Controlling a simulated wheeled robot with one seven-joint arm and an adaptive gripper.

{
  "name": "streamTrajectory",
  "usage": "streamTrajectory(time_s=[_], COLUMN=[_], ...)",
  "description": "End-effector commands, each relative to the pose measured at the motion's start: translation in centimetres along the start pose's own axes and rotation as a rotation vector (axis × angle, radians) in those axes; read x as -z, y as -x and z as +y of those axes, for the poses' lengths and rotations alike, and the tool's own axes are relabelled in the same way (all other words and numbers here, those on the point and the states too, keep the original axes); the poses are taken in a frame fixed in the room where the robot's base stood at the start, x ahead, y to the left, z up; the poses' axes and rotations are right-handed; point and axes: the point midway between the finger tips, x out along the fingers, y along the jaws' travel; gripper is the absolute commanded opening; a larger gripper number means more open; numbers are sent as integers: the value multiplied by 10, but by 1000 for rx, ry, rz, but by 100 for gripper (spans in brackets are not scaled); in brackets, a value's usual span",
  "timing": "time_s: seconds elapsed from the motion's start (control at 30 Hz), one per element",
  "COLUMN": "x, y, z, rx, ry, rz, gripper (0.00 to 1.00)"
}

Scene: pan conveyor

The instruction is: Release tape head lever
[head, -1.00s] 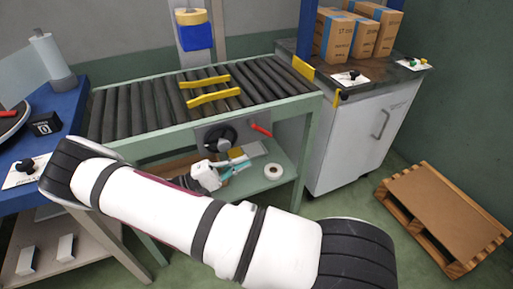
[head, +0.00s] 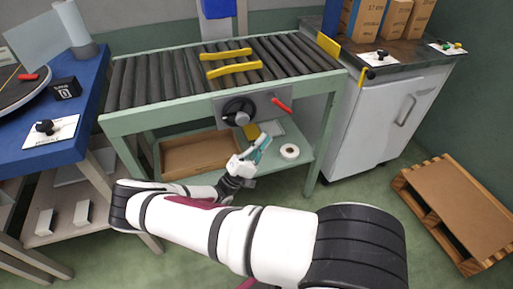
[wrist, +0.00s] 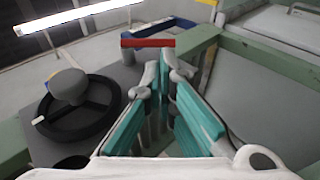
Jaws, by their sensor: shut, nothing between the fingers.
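A red lever (head: 281,106) sticks out from the right part of a grey plate (head: 229,108) on the conveyor's front side. It also shows in the wrist view (wrist: 148,43), lying nearly level just beyond the fingertips. My gripper (head: 267,140) has teal fingers and is below the lever in the head view, pointing up and to the right. In the wrist view its fingertips (wrist: 160,70) come together, with nothing held between them. The fingertips look apart from the lever, though the exact gap is hard to tell. A black handwheel (wrist: 78,108) sits left of the fingers on the plate.
The roller conveyor (head: 130,118) stands above a lower shelf with a cardboard tray (head: 200,155) and a white tape roll (head: 290,151). A white cabinet (head: 390,110) stands at the right, a wooden pallet (head: 455,205) on the floor, and a blue table (head: 75,120) at the left.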

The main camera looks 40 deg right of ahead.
Motion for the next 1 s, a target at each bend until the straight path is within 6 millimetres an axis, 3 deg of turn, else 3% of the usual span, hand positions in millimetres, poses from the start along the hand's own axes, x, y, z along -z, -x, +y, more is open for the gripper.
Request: streamTrajectory(time_s=[0.2,0.4,0.6,1.0], x=[0,0,0,0], y=[-43,-70,-82,-82], z=[0,-1,0,0], rx=[1,2,2,2], ry=[3,2,1,1], rz=[-3,-2,-1,0], gripper=[0,0,0,0])
